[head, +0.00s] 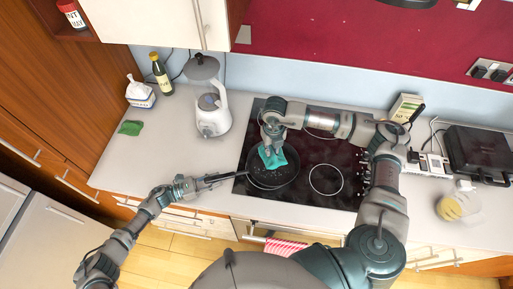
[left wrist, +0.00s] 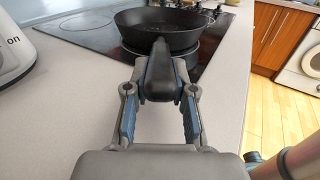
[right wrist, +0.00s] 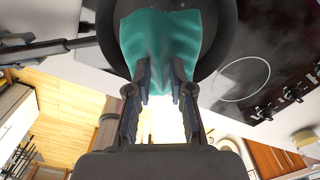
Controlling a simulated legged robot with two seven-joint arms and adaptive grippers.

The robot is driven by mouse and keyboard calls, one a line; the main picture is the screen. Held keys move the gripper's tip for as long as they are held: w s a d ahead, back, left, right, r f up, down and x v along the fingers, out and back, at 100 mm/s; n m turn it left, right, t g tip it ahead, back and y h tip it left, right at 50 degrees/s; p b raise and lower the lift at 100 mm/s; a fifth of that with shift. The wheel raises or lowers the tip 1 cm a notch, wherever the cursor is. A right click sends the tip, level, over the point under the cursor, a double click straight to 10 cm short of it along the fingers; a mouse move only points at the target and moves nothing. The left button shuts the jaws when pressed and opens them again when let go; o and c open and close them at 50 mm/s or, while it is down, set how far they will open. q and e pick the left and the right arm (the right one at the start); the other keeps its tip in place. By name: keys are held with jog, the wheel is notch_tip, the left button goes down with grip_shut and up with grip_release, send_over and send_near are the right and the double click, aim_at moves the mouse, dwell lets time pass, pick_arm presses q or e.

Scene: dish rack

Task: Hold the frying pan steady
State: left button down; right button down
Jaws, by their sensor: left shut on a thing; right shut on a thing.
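The black frying pan (head: 284,177) sits on the left part of the dark hob (head: 330,155), its handle pointing left. My left gripper (head: 208,183) is shut on the handle (left wrist: 160,72), which lies between its fingers in the left wrist view; the pan's round body (left wrist: 165,32) is beyond. My right gripper (head: 271,141) is above the pan, shut on a teal cloth (head: 271,157). In the right wrist view the cloth (right wrist: 160,45) hangs from the fingertips against the dark pan (right wrist: 226,45). Whether it touches the pan's inside is unclear.
A green sponge (head: 130,128), a dark bottle (head: 161,75) and a white container (head: 140,93) are further left. A black appliance (head: 477,152) and a yellowish jar (head: 450,208) are at right. The counter's front left is clear.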

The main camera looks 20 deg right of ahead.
aim_at(270, 158)
jog(key=shift+a+f, duration=0.3)
jog(key=shift+f, duration=0.6)
jog(key=shift+a+f, duration=0.25)
jog(key=shift+f, duration=1.1)
jog(key=shift+d+f, duration=0.1)
jog(key=shift+d, duration=0.35)
jog(key=shift+a, duration=0.25)
jog(key=shift+a+f, duration=0.1)
jog(key=shift+f, duration=0.1)
jog(key=shift+f, duration=0.25)
jog(key=shift+d+f, duration=0.3)
jog(key=shift+f, duration=0.25)
